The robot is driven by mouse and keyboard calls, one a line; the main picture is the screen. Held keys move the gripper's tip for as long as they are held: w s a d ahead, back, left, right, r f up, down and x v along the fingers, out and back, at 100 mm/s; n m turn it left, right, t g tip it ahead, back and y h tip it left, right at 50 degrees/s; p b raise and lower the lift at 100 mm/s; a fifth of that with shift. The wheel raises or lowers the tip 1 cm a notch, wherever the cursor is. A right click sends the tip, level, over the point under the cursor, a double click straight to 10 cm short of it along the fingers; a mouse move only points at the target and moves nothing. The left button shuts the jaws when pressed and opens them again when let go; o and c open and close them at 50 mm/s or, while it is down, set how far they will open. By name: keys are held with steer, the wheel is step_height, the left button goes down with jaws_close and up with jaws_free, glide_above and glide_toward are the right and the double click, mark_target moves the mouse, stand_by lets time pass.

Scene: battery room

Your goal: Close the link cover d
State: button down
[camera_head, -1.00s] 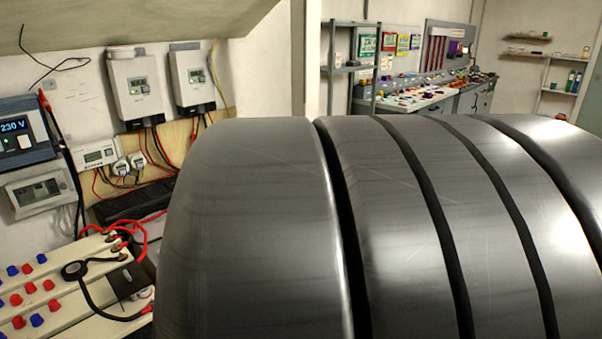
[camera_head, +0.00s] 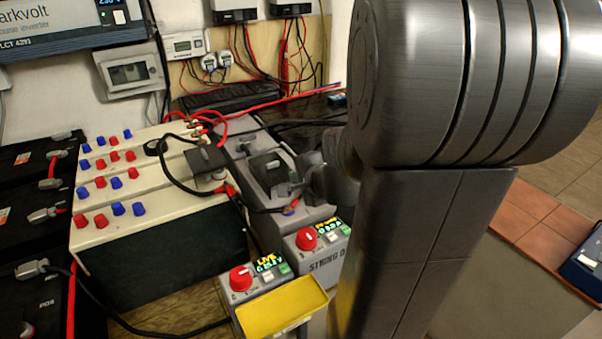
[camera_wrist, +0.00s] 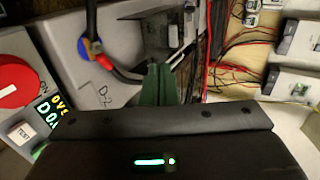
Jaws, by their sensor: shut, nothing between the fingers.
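My gripper (camera_wrist: 160,84) shows in the wrist view as two green fingers shut together with nothing between them. Their tips are close to a dark grey, box-like cover (camera_wrist: 153,36) on a light grey battery top; a small gap or contact cannot be told. A "D-2" label lies to the left of the fingers. In the head view a dark cover piece (camera_head: 268,170) stands on the grey battery (camera_head: 300,215), beside my arm. It seems to be link cover d, raised, but its exact angle is unclear.
The STRING D box (camera_head: 320,262) with a red knob stands in front of the grey battery. Another red-knob box (camera_head: 252,290) has a yellow panel (camera_head: 282,308). Cables (camera_head: 180,180) cross the white battery to the left. Meters and wires line the back wall.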

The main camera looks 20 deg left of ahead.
mark_target(273, 167)
steer(key=b+x, duration=0.1)
steer(key=x, duration=0.7)
steer(key=shift+f+b, duration=0.15)
steer(key=shift+b, duration=0.25)
steer(key=shift+w+a+r+p, duration=0.25)
steer(key=shift+w+a+p, duration=0.2)
steer(key=shift+w+a, duration=0.75)
steer(key=shift+a, duration=0.3)
steer(key=w+a+p, duration=0.2)
steer(key=w+a, duration=0.1)
steer(key=a, duration=0.1)
steer(key=w+a+p, duration=0.1)
steer(key=w+a, duration=0.3)
steer(key=w+a+p, duration=0.2)
steer(key=w+a, duration=0.1)
steer(key=a, duration=0.1)
steer(key=shift+w+a+r+p, duration=0.1)
steer(key=shift+w+a+p, duration=0.25)
steer(key=shift+w, duration=0.05)
steer(key=shift+w+a, duration=0.1)
steer(key=shift+w, duration=0.05)
steer(key=shift+r, duration=0.1)
